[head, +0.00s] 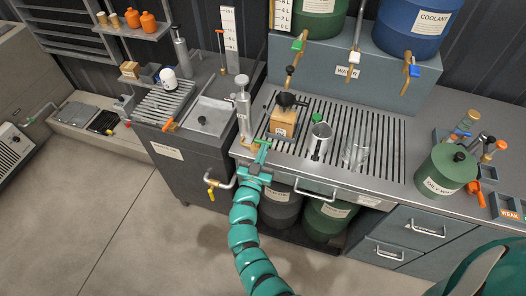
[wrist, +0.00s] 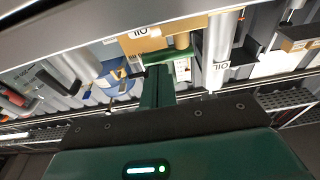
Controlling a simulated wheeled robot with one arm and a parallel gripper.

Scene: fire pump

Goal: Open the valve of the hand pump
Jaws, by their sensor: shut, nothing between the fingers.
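The hand pump (head: 243,112) is a silver upright cylinder at the left front of the grated counter. My gripper (head: 261,153) is beside that foot, at the counter's front edge. In the wrist view my gripper (wrist: 165,76) is shut and holds nothing. A green bar (wrist: 180,54) lies at its tip; whether they touch, and whether this is the valve's handle, I cannot tell.
A metal jug (head: 319,140) and clear glass vessels (head: 356,150) stand further right on the grate. A yellow-handled tap (head: 212,182) hangs below the counter, left of my arm. The floor at left is clear.

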